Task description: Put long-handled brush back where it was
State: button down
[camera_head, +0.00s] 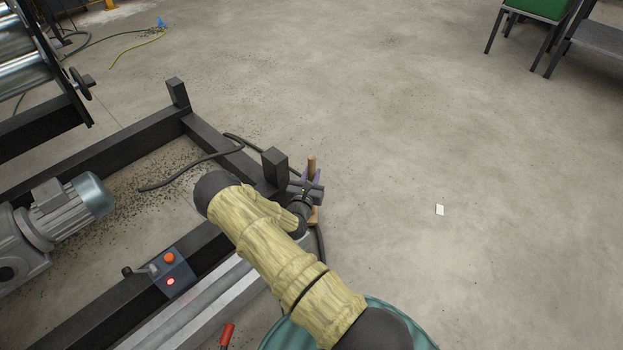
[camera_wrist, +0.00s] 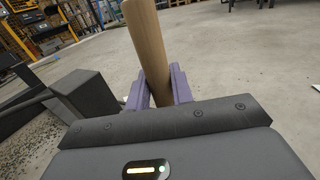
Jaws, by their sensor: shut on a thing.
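The long-handled brush shows as a wooden handle (camera_wrist: 148,45) rising, slightly tilted, between the purple fingers of my gripper (camera_wrist: 157,90) in the wrist view. My gripper is shut on this handle. A small wooden piece shows just below the gripper. My arm and gripper hide most of the lower part, and I cannot see the bristles.
The dark machine frame (camera_head: 95,152) with an upright post (camera_head: 275,170) stands close left of my gripper. A control box (camera_head: 172,275) and a motor (camera_head: 60,215) sit on the left. A black cable (camera_head: 190,165) runs by the post. The concrete floor (camera_head: 500,170) to the right is mostly free.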

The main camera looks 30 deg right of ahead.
dwell(0.3)
jog(key=c, duration=1.2)
grip_release()
jog(key=shift+s+a+r+p, duration=0.15)
jog(key=shift+p, duration=0.15)
jog(key=p+v, duration=0.6)
jog(key=v, duration=0.5)
jog(key=shift+s+a+p, duration=0.15)
jog(key=shift+s+p, duration=0.15)
